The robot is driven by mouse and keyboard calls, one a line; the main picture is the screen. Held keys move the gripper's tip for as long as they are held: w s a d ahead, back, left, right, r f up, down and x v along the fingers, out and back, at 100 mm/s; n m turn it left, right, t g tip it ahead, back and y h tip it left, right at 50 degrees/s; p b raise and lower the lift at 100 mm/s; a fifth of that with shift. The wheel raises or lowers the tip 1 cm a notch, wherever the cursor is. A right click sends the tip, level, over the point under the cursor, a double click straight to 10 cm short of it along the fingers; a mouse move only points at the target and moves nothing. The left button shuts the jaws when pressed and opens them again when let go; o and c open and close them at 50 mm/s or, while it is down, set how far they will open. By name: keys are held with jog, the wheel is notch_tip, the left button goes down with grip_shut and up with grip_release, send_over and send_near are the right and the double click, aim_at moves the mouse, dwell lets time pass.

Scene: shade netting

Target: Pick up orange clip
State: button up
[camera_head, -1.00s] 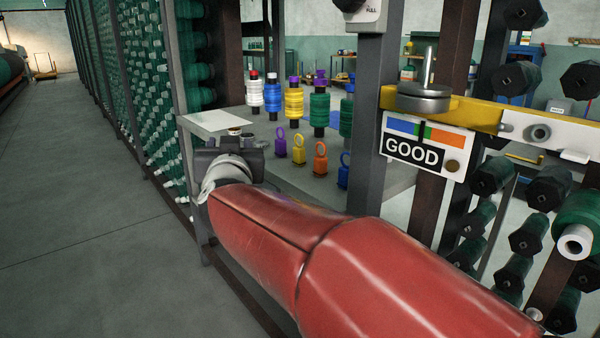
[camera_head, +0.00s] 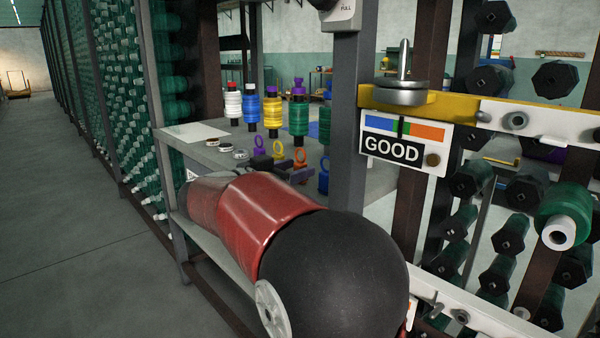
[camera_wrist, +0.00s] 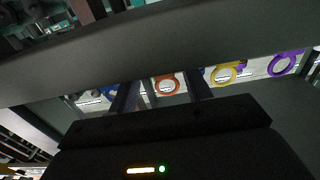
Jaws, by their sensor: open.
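The orange clip (camera_head: 301,155) stands on the grey bench shelf, its ring showing just past my gripper (camera_head: 294,170). Its lower part is hidden behind the gripper. In the wrist view the orange clip (camera_wrist: 166,85) shows as a ring between the two dark fingers of my gripper (camera_wrist: 162,92). The fingers are apart, one on each side of the ring, and I see no contact. How deep the clip lies between them I cannot tell.
A yellow clip (camera_head: 278,149) and a purple clip (camera_head: 259,142) stand to the left, a blue clip (camera_head: 324,176) to the right. Several thread spools, such as the green one (camera_head: 299,118), stand behind. A grey post (camera_head: 347,120) rises close on the right.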

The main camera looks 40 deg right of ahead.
aim_at(296, 164)
jog(key=d, duration=0.2)
jog(key=w+d, duration=0.1)
jog(key=d, duration=0.1)
jog(key=shift+r, duration=0.25)
jog(key=c, duration=1.1)
